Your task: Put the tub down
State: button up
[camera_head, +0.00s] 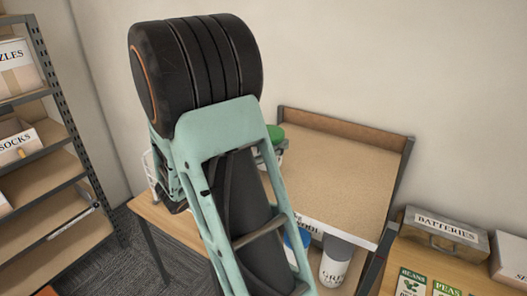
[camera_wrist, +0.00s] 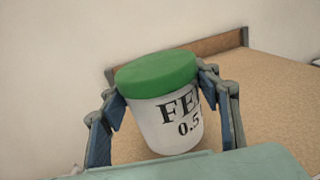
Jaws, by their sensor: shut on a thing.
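The tub (camera_wrist: 165,122) is white with a green lid and black lettering that starts "FE" and "0.5" below. My gripper (camera_wrist: 160,98) is shut on its sides, one finger at the left and one at the right. The tub looks slightly tilted in the wrist view. A tan board with a raised back edge (camera_head: 330,165) lies behind and right of the tub. I cannot tell the gap between them.
The upper board is bare where visible. A "BATTERIES" box (camera_head: 440,231) and seed packets (camera_head: 411,283) are at right. A shelf rack (camera_head: 62,110) stands left.

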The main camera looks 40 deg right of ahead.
notch_tip(320, 180, down, 2)
jog(key=shift+w+b, duration=0.1)
jog(key=shift+b, duration=0.3)
jog(key=shift+f, duration=0.15)
jog(key=shift+f+b, duration=0.2)
jog(key=shift+b, duration=0.1)
jog(key=o, duration=1.6)
jog(key=shift+r, duration=0.15)
jog(key=s+a, duration=0.1)
jog(key=a, duration=0.3)
jog(key=a+b, duration=0.1)
jog(key=a, duration=0.3)
jog(key=s+a+b, duration=0.1)
jog(key=a, duration=0.3)
jog(key=shift+s, duration=0.35)
